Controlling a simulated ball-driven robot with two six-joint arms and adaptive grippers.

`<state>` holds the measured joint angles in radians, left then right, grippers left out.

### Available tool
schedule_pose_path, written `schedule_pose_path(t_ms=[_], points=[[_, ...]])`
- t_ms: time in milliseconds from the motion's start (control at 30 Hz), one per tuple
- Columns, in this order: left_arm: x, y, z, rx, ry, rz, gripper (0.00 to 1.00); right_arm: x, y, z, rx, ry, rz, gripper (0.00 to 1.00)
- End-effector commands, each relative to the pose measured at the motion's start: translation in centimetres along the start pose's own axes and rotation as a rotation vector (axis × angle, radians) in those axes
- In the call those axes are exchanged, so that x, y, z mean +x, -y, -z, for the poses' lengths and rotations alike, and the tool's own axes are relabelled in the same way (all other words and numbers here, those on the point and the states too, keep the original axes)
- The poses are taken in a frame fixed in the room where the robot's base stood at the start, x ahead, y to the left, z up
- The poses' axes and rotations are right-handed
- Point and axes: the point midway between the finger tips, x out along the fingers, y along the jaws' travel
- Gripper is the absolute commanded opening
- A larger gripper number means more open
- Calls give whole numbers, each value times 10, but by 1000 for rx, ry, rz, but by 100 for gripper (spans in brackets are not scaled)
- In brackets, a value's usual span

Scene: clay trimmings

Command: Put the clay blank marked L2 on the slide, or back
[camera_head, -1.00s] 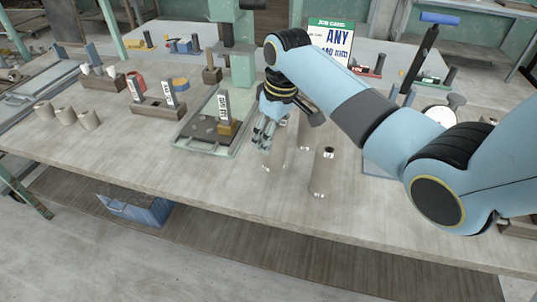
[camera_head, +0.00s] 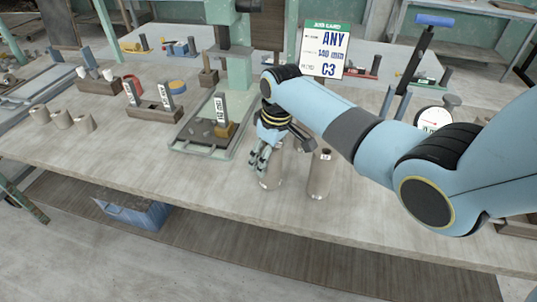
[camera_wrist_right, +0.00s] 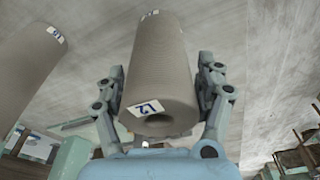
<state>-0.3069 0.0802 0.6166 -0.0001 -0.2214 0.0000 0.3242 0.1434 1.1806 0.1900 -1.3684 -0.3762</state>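The clay blank marked L2 (camera_wrist_right: 163,80) is a grey-brown cylinder with a hole in its end and a white label. In the head view the blank (camera_head: 272,172) is upright near the front of the bench, partly hidden by the hand. I cannot tell whether its foot touches the wood. My right gripper (camera_head: 263,160) has its fingers along both sides of the blank, close against it; they also flank it in the right wrist view (camera_wrist_right: 160,85). The slide (camera_head: 192,147), a green-grey tray with a labelled upright, lies left of the hand. My left gripper is out of view.
A second clay blank (camera_head: 319,175) stands just right of the held one. A job card (camera_head: 325,50) reads ANY, 140 mm, C3. A dial gauge (camera_head: 433,118) stands at right. The bench front between is clear.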

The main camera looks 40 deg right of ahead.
Motion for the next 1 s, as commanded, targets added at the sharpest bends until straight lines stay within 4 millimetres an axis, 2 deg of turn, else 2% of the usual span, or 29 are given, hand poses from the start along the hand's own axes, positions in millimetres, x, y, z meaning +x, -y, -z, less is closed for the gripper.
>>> schedule_pose_path(t_ms=[300, 433, 567, 800, 1000], points=[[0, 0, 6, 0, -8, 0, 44, -1, 0, 0, 0, 0, 0, 81], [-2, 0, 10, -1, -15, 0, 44, -9, 0, 1, 0, -1, -1, 81], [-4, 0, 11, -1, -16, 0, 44, -33, -1, 1, -1, -3, -2, 81], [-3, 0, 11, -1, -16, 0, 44, -87, -1, 1, -1, -4, -2, 81], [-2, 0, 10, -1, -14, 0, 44, -115, -1, 1, 0, -2, -1, 81]])
